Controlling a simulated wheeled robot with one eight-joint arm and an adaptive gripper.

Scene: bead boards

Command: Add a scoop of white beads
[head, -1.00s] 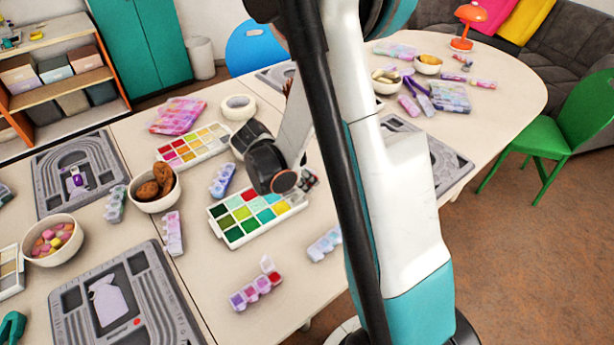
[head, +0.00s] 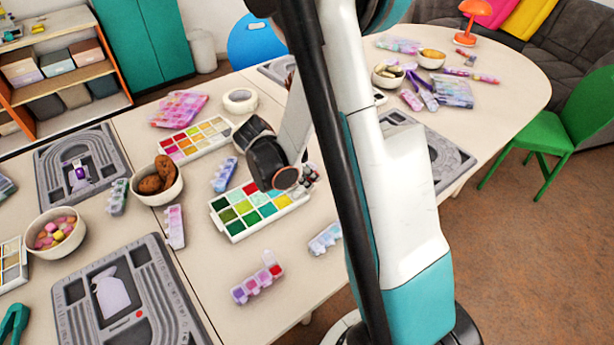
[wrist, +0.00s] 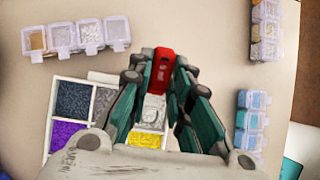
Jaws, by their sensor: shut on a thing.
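In the wrist view my gripper (wrist: 160,80) is shut on a red piece (wrist: 162,66), which looks like a scoop handle. The fingers hide its lower part, so the scoop's bowl and any beads in it cannot be made out. Below it lies a bead box (wrist: 51,118) with dark grey, silver, purple and yellow compartments. A whitish compartment (wrist: 153,108) shows between the fingers. In the head view my gripper (head: 308,176) is at the right end of a white-rimmed box (head: 232,232) of green, teal and red beads; my arm hides much there.
A small lidded strip (head: 257,284) of purple and red beads lies in front. Another strip (head: 325,238) lies right of the box. A second bead palette (head: 195,140), a bowl of brown pieces (head: 158,181) and a grey board (head: 130,300) stand left.

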